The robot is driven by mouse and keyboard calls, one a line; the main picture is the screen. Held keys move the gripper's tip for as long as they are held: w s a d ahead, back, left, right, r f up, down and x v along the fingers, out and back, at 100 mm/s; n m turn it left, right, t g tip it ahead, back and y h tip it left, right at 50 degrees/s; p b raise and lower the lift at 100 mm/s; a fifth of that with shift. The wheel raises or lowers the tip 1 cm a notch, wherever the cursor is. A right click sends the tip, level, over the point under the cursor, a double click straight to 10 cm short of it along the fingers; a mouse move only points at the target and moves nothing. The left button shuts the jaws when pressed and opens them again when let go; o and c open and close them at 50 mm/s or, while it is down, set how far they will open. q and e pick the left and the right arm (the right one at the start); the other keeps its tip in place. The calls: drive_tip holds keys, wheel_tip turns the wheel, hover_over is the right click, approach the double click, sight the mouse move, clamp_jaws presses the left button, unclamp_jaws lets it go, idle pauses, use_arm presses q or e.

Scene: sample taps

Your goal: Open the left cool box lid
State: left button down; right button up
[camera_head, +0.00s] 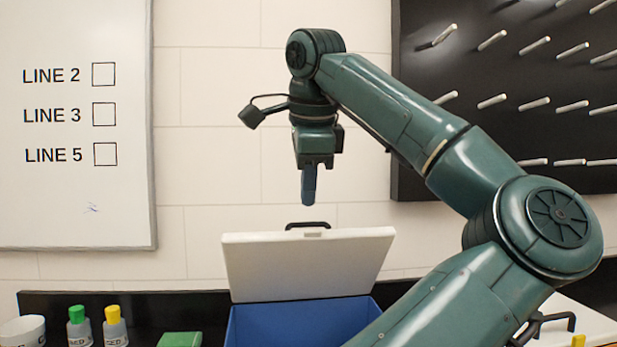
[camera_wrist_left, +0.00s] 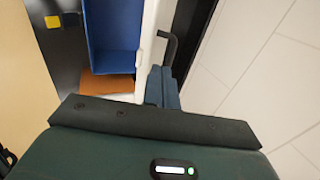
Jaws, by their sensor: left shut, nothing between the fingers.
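The left cool box (camera_head: 290,324) is blue, and its white lid (camera_head: 308,265) stands raised at its back. The lid's dark handle (camera_head: 307,226) is on the upper edge. My left gripper (camera_head: 308,203) points down just above the handle, its fingers shut and empty. In the left wrist view the shut fingers (camera_wrist_left: 162,88) appear next to the handle (camera_wrist_left: 170,48); whether they touch it I cannot tell. The open blue box (camera_wrist_left: 113,30) shows there too, with the lid edge-on beside it. My right gripper is not in view.
A second white lid (camera_head: 585,318) with a dark handle lies low at the right, partly behind my arm. Green-capped (camera_head: 77,316) and yellow-capped (camera_head: 113,315) bottles and a white cup (camera_head: 22,331) stand at the left. A whiteboard (camera_head: 75,200) and pegboard (camera_head: 480,70) are behind.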

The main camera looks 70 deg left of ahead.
use_arm(q)
hover_over(306, 258)
drive_tip(key=f, duration=0.5)
drive_tip(key=shift+d, duration=0.25)
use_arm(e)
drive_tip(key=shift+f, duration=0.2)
use_arm(q)
drive_tip(key=shift+a, duration=0.15)
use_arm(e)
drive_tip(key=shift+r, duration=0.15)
